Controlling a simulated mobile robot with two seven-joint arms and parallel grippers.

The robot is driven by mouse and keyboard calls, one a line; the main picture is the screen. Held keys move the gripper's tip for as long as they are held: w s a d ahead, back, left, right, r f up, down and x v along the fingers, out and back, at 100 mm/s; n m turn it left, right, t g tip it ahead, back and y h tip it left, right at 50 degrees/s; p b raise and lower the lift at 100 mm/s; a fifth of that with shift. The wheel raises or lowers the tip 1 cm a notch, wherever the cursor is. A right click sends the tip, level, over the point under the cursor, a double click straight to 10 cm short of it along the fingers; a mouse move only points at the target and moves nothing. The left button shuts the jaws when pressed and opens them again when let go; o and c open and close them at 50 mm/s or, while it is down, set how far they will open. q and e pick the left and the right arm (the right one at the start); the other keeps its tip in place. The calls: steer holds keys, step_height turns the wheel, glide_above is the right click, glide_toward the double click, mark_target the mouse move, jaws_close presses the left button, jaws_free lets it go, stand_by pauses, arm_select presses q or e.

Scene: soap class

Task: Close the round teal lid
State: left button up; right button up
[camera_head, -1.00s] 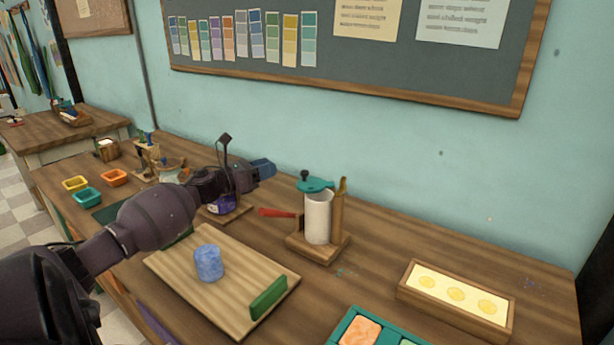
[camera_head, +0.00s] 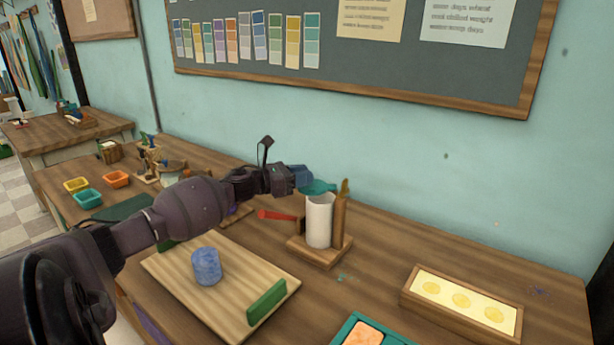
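The round teal lid (camera_head: 319,187) is at the top of an upright white cylinder (camera_head: 318,222), which stands on a wooden base (camera_head: 320,251) beside a wooden post (camera_head: 341,208). My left gripper (camera_head: 303,179) reaches in from the left and is right at the lid's left side, overlapping it in the picture. I cannot tell whether it touches the lid. Its fingers are small and overlapped, so their opening does not show. The lid's dark knob is hidden behind the gripper. Whether the lid lies fully flat is unclear. My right gripper is out of view.
A red handle (camera_head: 277,215) sticks out left of the wooden base. A board (camera_head: 235,304) with a blue cylinder (camera_head: 206,267) and a green block (camera_head: 267,302) lies in front. A wooden box (camera_head: 460,302) is at the right.

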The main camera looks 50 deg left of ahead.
arm_select(q)
steer(key=shift+w+d, duration=0.2)
steer(key=shift+w, duration=0.25)
steer(key=shift+c, duration=0.5)
